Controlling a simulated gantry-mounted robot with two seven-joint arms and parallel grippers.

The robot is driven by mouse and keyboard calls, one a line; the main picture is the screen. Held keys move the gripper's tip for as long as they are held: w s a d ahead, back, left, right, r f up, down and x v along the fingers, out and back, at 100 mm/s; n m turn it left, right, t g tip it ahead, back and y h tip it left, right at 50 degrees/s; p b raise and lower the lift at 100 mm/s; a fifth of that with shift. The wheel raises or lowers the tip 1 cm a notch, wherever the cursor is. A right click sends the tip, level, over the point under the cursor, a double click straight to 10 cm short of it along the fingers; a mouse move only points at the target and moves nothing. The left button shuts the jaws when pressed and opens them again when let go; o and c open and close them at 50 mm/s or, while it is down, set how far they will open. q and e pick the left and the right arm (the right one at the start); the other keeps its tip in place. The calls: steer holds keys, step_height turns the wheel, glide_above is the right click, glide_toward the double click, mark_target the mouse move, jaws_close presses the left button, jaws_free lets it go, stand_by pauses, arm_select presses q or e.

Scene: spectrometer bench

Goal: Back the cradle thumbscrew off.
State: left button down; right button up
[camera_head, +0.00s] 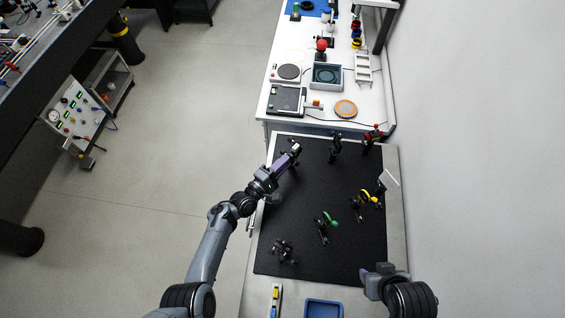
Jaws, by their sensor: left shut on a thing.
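My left gripper (284,162) reaches over the upper left of the black breadboard (298,222). It is shut on a small part at a dark cradle mount (294,150), whose rounded end shows just past the fingertips. The part sits where the cradle thumbscrew is, but it is hidden between the fingers and too small to make out. My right gripper (366,277) is at the lower right edge of the breadboard, apart from the mounts. Its finger gap cannot be made out.
Dark mounts (335,147) stand along the back of the board, one with red parts (371,138). A green-topped mount (323,226), a yellow-ringed mount (367,197) and a black mount (283,252) stand further forward. A blue tray (324,308) lies in front. A white bench (290,60) adjoins behind.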

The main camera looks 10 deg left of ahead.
arm_select(q)
steer(key=shift+n, duration=0.6)
steer(key=c, duration=1.1)
jaws_free()
steer(key=shift+s, duration=0.1)
steer(key=p+v, duration=0.1)
steer(key=v, duration=0.9)
steer(key=shift+s+a, duration=0.25)
steer(key=shift+a, duration=0.05)
